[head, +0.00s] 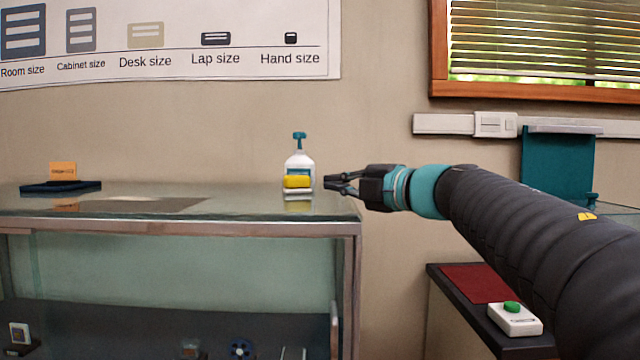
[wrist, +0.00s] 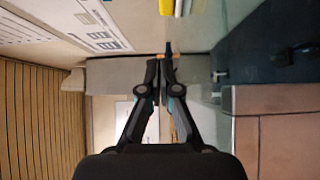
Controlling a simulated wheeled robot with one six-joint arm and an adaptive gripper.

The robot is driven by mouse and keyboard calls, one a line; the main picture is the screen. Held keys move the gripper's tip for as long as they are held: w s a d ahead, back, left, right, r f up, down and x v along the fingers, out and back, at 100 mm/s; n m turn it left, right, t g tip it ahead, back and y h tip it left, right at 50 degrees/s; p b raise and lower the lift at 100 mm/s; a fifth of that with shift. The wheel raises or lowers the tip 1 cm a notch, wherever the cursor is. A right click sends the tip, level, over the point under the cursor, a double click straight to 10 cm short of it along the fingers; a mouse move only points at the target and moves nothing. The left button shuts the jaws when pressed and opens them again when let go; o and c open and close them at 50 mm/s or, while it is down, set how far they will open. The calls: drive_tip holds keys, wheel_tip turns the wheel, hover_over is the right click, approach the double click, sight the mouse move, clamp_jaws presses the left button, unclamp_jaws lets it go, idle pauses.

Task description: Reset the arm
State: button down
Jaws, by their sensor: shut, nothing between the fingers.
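My gripper (head: 328,184) is at the end of my arm, which reaches in from the right in the head view. The gripper points left, just beyond the right end of the glass display case (head: 362,222), at about the height of its top. In the wrist view the two fingers (wrist: 162,64) are close together with nothing between them. The gripper holds nothing. My arm is stretched out across the right side of the head view.
A side cabinet bears a box with a green button (head: 512,307).

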drive_tip(key=shift+s+d, duration=0.2)
drive_tip(key=w+d+f+m+t+h, duration=0.2)
drive_tip(key=d+f+m+t+h, duration=0.1)
drive_tip(key=d+m+h, duration=0.35)
drive_tip(key=w+d+f+m+t+h, duration=0.2)
drive_tip(key=w+d+f+m+h, duration=0.1)
drive_tip(key=d+m+h, duration=0.4)
drive_tip(key=s+d+f+m+g+h, duration=0.2)
drive_tip(key=s+d+f+m+g, duration=0.1)
drive_tip(key=s+d+f+m, duration=0.25)
drive_tip(key=s+d+f+m+g+h, duration=0.1)
drive_tip(key=s+f+m+g, duration=0.3)
drive_tip(key=f, duration=0.7)
drive_tip(key=s+a+f+m+g+y, duration=0.2)
drive_tip(key=s+a+f, duration=0.2)
drive_tip(key=s+f, duration=0.4)
drive_tip(key=s+a+f+m+g+y, duration=0.1)
drive_tip(key=s+a+f, duration=0.4)
drive_tip(key=s, duration=1.1)
wheel_tip(320, 180, down, 3)
drive_tip(key=shift+f+m+g+y, duration=0.15)
drive_tip(key=shift+m+g+y, duration=0.3)
drive_tip(key=shift+g, duration=0.75)
